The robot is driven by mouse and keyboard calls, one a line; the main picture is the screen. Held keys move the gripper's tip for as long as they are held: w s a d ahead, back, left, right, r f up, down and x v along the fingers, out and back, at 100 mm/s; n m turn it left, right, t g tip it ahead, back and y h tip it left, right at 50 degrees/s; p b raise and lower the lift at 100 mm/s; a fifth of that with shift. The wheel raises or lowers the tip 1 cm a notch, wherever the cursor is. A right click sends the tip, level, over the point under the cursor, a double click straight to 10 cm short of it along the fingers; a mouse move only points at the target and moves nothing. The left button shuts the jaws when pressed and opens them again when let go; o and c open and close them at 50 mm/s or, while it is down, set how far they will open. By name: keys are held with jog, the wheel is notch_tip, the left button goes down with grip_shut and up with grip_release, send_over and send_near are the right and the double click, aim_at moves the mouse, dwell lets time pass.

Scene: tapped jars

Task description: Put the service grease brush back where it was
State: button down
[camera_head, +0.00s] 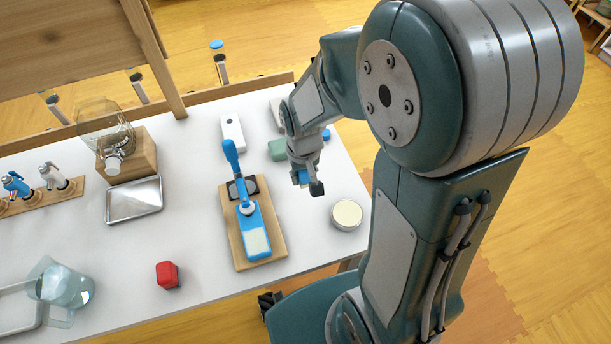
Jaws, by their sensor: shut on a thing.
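My gripper (309,188) points down over the right part of the white table, between the wooden board and a round tin. Its jaws are shut on a small blue piece (300,177), mostly hidden by the fingers. I cannot make out its bristles or full shape, so I cannot confirm that it is the service grease brush. A round tin (347,213) with a cream top stands to the right of the gripper. A blue tool (257,240) with a raised handle and a pale pad lies on the wooden board (272,228), left of the gripper.
A green block (277,149) and a white device (232,132) lie behind. A metal tray (134,201), a red block (167,275) and a clear pitcher (68,284) are to the left. A glass jar with a tap (103,122) sits on a wooden stand. Table between red block and board is clear.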

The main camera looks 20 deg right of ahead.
jog(key=w+f, duration=0.1)
jog(key=w+d+f, duration=0.1)
jog(key=f, duration=0.1)
jog(key=w+f, duration=0.1)
jog(key=shift+w+d+f, duration=0.1)
jog(key=shift+d+f, duration=0.05)
jog(key=shift+d, duration=0.15)
jog(key=shift+w+d+f, duration=0.1)
jog(key=shift+d+f, duration=0.1)
jog(key=f, duration=0.3)
jog(key=shift+w+f, duration=0.1)
jog(key=shift+w, duration=0.1)
jog(key=shift+a+f, duration=0.15)
jog(key=shift+c, duration=1.8)
grip_release()
jog(key=shift+f, duration=0.1)
